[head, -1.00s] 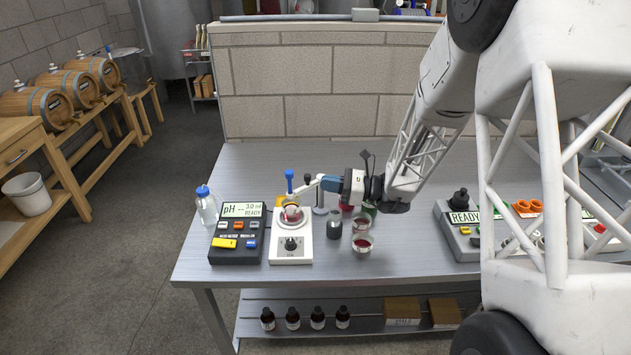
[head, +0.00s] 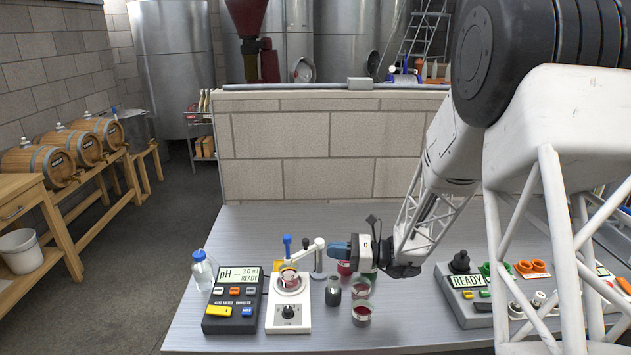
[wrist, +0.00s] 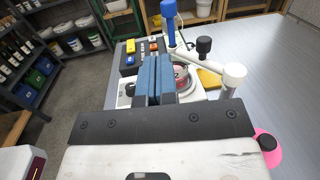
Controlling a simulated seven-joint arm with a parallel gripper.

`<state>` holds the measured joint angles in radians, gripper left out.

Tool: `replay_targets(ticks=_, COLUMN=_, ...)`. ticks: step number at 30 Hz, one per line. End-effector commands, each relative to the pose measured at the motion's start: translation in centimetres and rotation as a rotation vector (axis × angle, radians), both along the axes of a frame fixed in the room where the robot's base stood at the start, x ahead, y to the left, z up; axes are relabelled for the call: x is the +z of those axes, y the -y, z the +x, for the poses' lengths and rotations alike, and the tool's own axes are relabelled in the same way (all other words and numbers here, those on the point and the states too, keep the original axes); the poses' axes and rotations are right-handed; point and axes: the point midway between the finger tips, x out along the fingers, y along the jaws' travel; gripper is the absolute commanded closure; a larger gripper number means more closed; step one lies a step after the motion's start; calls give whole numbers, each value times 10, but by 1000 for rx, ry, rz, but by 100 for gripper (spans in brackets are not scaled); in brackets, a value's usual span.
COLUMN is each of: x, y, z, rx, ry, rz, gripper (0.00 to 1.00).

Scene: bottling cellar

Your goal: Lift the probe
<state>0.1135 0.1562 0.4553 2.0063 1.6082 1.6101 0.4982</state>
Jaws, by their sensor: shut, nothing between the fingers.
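The probe (head: 287,246) has a blue cap and stands upright over a small glass with red liquid (head: 289,278) on the white stirrer (head: 287,315). A white arm with a white knob (head: 319,243) reaches from the probe to a stand post on the right. In the wrist view the probe's blue cap (wrist: 169,18) shows beyond my fingers, left of a black knob (wrist: 204,45). My gripper (head: 331,247) is shut and empty, pointing left, just right of the white knob. Its blue fingers (wrist: 152,78) lie together in the wrist view and partly hide the glass and stirrer.
A pH meter (head: 234,298) and a clear bottle (head: 203,271) stand left of the stirrer. A dark container (head: 333,292) and glasses of red liquid (head: 362,314) stand below my gripper. A grey console (head: 480,300) is at the right. A low block wall (head: 320,150) backs the bench.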

Motion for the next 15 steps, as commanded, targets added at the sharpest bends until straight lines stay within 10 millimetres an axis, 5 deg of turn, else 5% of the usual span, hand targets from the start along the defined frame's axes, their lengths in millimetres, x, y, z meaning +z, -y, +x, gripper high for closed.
replay_targets(ticks=15, x=57, y=-15, z=-101, rx=254, ry=246, rz=-348, gripper=100)
